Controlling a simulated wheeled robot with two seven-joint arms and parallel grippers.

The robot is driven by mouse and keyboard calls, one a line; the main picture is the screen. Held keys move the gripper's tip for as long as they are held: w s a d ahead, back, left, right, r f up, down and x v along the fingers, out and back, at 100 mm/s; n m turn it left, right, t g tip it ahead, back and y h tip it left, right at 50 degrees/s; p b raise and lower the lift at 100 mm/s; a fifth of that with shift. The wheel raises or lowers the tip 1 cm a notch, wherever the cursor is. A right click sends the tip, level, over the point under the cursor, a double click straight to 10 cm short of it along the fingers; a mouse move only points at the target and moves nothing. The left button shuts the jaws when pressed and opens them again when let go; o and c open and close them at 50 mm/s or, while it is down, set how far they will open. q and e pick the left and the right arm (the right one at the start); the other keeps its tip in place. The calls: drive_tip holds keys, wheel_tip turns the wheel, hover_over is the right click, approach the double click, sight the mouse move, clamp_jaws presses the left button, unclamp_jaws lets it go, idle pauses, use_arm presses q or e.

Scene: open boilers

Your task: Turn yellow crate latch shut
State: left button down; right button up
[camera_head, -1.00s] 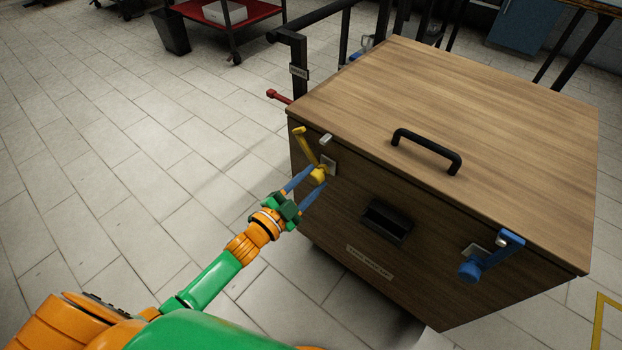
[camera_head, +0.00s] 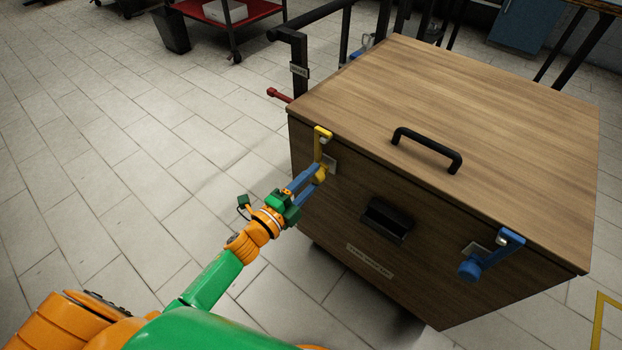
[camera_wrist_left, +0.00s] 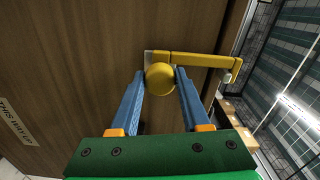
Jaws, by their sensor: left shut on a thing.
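The yellow latch (camera_head: 318,150) is on the front face of the wooden crate (camera_head: 350,200), near its left corner. Its arm points up, and its bent end lies at the small metal catch (camera_head: 325,140) by the lid edge. My left gripper (camera_head: 317,177) is shut on the round yellow knob at the latch's lower end. In the left wrist view, the blue fingers (camera_wrist_left: 160,82) stand on both sides of the knob (camera_wrist_left: 160,76), and the latch arm (camera_wrist_left: 195,59) runs right to its hooked end beside the catch. My right gripper is not in view.
The lid (camera_head: 460,110) lies closed, with a black handle (camera_head: 427,150). A black recessed grip (camera_head: 387,220) is between the latches. A red lever (camera_head: 279,95) sticks out left. Floor at left is clear.

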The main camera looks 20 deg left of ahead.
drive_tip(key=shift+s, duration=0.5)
use_arm(q)
drive_tip(key=shift+c, duration=1.8)
unclamp_jaws()
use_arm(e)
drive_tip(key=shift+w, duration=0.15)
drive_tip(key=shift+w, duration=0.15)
use_arm(q)
drive_tip(key=shift+s+a, duration=0.1)
drive_tip(key=shift+s, duration=0.15)
drive_tip(key=v, duration=0.6)
drive_tip(key=shift+s+p, duration=0.3)
drive_tip(key=shift+p, duration=0.05)
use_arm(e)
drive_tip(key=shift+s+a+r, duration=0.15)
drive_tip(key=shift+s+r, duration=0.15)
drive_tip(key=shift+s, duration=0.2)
